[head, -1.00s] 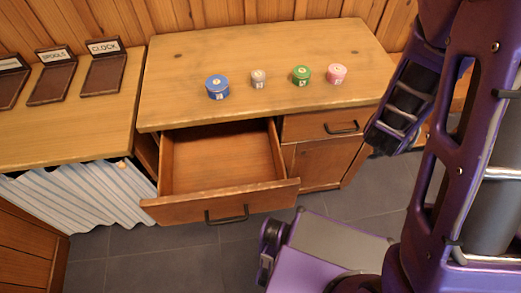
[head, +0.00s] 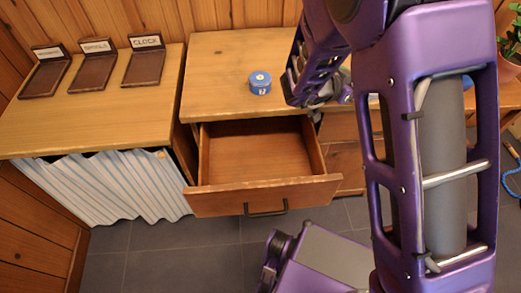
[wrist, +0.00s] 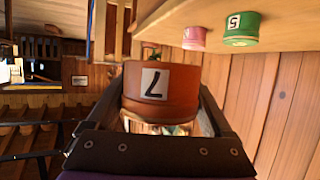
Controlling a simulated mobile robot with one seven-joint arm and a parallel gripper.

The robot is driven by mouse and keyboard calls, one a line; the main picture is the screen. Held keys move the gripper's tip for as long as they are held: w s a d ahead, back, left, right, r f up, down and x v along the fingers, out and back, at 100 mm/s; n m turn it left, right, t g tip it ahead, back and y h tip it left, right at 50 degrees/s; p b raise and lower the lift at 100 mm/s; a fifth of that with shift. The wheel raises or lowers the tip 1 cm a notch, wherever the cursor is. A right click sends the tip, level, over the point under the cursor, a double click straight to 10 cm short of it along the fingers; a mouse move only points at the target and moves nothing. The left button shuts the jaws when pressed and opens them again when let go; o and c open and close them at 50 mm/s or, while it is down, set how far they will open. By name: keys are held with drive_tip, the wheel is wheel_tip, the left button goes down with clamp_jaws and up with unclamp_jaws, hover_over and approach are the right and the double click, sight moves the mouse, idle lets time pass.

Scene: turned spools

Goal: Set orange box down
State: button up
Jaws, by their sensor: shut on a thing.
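An orange-brown round box (wrist: 145,107) with a white label marked 7 fills the middle of the wrist view. My gripper (wrist: 162,92) is shut on it, with one dark finger on each side. In the head view my arm (head: 318,65) reaches over the wooden cabinet top (head: 215,75), and the held box is hidden there. An open, empty drawer (head: 250,150) sticks out of the cabinet below.
A blue round box (head: 260,84) stands on the cabinet top. A pink box (wrist: 194,38) and a green box (wrist: 241,30) show in the wrist view. Brown labelled trays, one reading CLOCK (head: 146,65), stand on the left counter (head: 100,115). A potted plant (head: 511,35) is at far right.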

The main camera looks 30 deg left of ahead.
drive_tip(key=s+a+f+m+g+h, duration=0.2)
drive_tip(key=s+a+f, duration=0.65)
drive_tip(key=a, duration=0.35)
drive_tip(key=b, duration=0.3)
hover_over(294, 161)
wheel_tip(294, 161, down, 13)
drive_tip(key=shift+s+a+f, duration=0.1)
drive_tip(key=shift+f+b, duration=0.45)
drive_tip(key=shift+f, duration=1.7)
drive_tip(key=shift+f+b, duration=0.45)
drive_tip(key=shift+f, duration=0.15)
drive_tip(key=o, duration=1.1)
drive_tip(key=shift+s+f, duration=0.1)
